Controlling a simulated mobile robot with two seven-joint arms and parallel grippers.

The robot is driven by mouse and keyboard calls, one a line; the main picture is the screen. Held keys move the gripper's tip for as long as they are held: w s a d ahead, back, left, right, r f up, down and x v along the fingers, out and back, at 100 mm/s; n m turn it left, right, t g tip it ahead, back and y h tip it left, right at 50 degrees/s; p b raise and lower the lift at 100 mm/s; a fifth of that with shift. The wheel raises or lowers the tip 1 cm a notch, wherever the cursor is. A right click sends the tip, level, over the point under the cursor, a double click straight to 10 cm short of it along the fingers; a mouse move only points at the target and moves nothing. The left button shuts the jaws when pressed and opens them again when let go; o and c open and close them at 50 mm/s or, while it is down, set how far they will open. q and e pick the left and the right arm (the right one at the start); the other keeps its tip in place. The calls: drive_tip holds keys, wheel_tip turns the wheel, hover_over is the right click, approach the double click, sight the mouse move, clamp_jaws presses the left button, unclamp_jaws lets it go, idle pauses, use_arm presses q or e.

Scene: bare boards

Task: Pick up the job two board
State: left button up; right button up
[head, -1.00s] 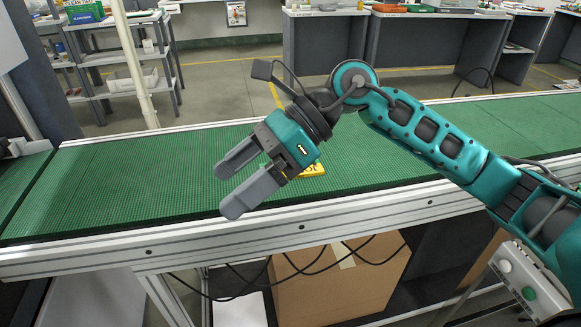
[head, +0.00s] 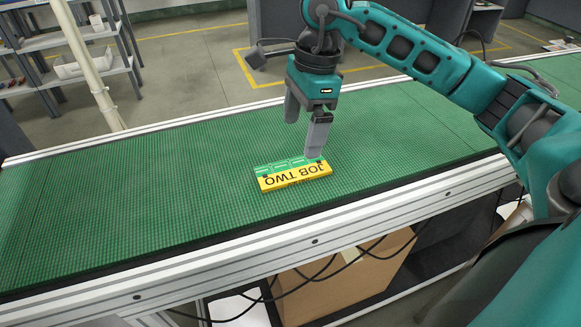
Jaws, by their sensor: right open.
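The job two board (head: 294,177) lies flat on the green conveyor belt. It has a yellow strip reading "JOB TWO", upside down in the picture, and a green part behind it. My right gripper (head: 303,138) points down just above and behind the board, with its two grey fingers apart and nothing between them. The nearer finger overlaps the board's right end in the picture; I cannot tell if it touches. My left gripper does not show.
The green belt (head: 130,208) is bare on both sides of the board. A metal rail (head: 225,268) runs along its near edge. A cardboard box (head: 345,285) and loose cables are below. A pale post (head: 88,68) stands behind the belt at left.

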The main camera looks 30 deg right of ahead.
sight(293, 169)
drive_tip(key=f, duration=0.2)
drive_tip(key=a+f, duration=0.1)
drive_tip(key=f, duration=0.5)
drive_tip(key=shift+w+a, duration=0.15)
drive_tip(key=shift+w, duration=0.15)
drive_tip(key=shift+r, duration=0.1)
drive_tip(key=c, duration=1.2)
drive_tip(key=shift+o, duration=0.2)
drive_tip(key=shift+r, duration=0.1)
